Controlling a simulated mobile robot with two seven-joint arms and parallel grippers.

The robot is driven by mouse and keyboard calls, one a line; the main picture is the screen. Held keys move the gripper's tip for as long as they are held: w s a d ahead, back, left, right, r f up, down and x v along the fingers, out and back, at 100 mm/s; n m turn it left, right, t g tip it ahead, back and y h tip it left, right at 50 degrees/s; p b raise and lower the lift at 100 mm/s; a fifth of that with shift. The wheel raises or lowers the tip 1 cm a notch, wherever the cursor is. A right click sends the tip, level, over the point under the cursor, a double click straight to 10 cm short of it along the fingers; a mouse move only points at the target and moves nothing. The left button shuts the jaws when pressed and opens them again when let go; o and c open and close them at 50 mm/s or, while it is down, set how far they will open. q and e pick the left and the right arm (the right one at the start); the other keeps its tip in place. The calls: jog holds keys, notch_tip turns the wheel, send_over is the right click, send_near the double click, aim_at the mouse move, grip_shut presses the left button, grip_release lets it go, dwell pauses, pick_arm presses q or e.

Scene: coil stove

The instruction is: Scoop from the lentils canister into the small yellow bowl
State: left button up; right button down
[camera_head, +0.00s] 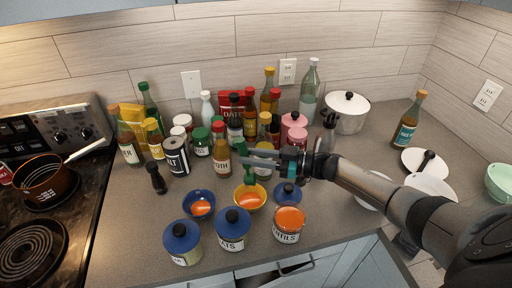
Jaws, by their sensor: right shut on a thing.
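The lentils canister (287,234) stands open at the front of the counter, with orange lentils showing at its top. The small yellow bowl (262,201) sits behind and left of it, with orange content inside. My right gripper (258,160) reaches in from the right and is shut on a green scoop (247,172). The scoop points down, with its lower end just above or in the yellow bowl; I cannot tell which. Its load is not clear to see. My left gripper is not in view.
A blue bowl (199,196) with orange content is left of the yellow one. Two blue-lidded canisters (233,242) stand in front. A blue lid (287,192) lies behind the lentils. Bottles and jars (222,155) crowd behind. The stove (40,240) is at left.

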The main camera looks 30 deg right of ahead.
jog(key=shift+w+a+r+g+h+p, duration=0.15)
jog(key=shift+w+a+g+h+p, duration=0.5)
jog(key=shift+p, duration=1.4)
jog(key=shift+w+a+n+g+h+p, duration=0.2)
jog(key=shift+a+n+g+h+p, duration=0.1)
jog(key=shift+a+g+h+p, duration=0.35)
jog(key=w+a+f+n+g+h, duration=0.1)
jog(key=w+a+f+g+h, duration=0.2)
jog(key=h, duration=0.6)
notch_tip(320, 180, down, 2)
jog(key=a+g, duration=0.2)
jog(key=g, duration=0.1)
jog(key=shift+w+a, duration=0.25)
jog(key=shift+a, duration=0.05)
jog(key=shift+s, duration=0.1)
